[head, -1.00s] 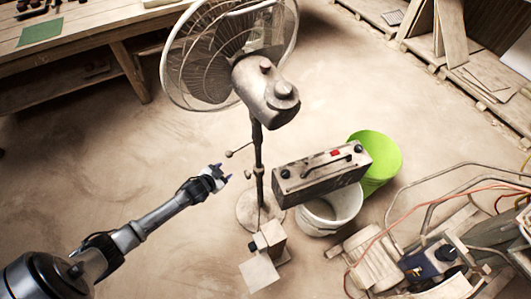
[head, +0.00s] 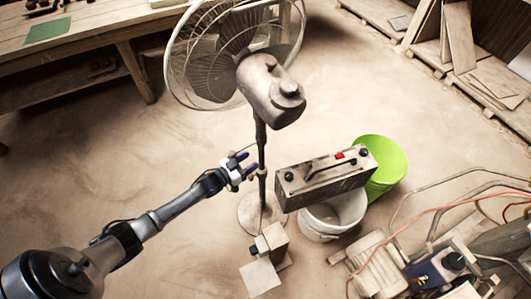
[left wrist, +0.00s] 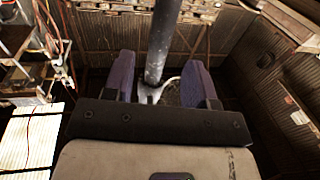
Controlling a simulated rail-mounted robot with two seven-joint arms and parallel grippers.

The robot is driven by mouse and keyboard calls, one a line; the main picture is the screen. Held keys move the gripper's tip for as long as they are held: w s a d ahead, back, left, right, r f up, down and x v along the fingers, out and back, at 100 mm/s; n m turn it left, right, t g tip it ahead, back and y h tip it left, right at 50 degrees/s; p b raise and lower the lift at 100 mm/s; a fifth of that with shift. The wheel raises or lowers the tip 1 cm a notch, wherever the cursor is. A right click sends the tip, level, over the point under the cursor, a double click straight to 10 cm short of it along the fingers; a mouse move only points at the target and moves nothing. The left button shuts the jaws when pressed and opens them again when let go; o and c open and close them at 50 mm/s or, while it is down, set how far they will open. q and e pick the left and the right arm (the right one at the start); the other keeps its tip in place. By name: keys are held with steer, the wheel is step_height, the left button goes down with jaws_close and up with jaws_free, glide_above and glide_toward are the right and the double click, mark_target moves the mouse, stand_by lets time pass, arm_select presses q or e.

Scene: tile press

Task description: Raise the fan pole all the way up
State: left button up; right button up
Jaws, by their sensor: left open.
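The standing fan (head: 270,88) has a grey motor housing and a wire-caged head on a thin dark fan pole (head: 262,188). The pole rises from a round base (head: 248,212) on the floor. In the left wrist view the pole (left wrist: 163,40) runs between the two purple fingers (left wrist: 160,82). I cannot tell whether they touch it. My right gripper is not in view.
A grey box with a handle (head: 325,178) sits right of the pole, above a white bucket (head: 333,216) and near a green bucket (head: 388,160). A small block (head: 277,240) stands before the base. Machinery with hoses (head: 440,262) is at lower right. A workbench (head: 95,40) stands at upper left.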

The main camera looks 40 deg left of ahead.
mark_target(263, 153)
arm_select(q)
steer(key=b+x, duration=0.2)
steer(key=x, duration=0.4)
steer(key=shift+w+f, duration=0.1)
steer(key=shift+w, duration=0.15)
steer(key=shift+w+d+b, duration=0.2)
steer(key=shift+w+b, duration=0.1)
steer(key=shift+w, duration=0.4)
steer(key=shift+c, duration=0.3)
steer(key=c, duration=0.7)
jaws_close()
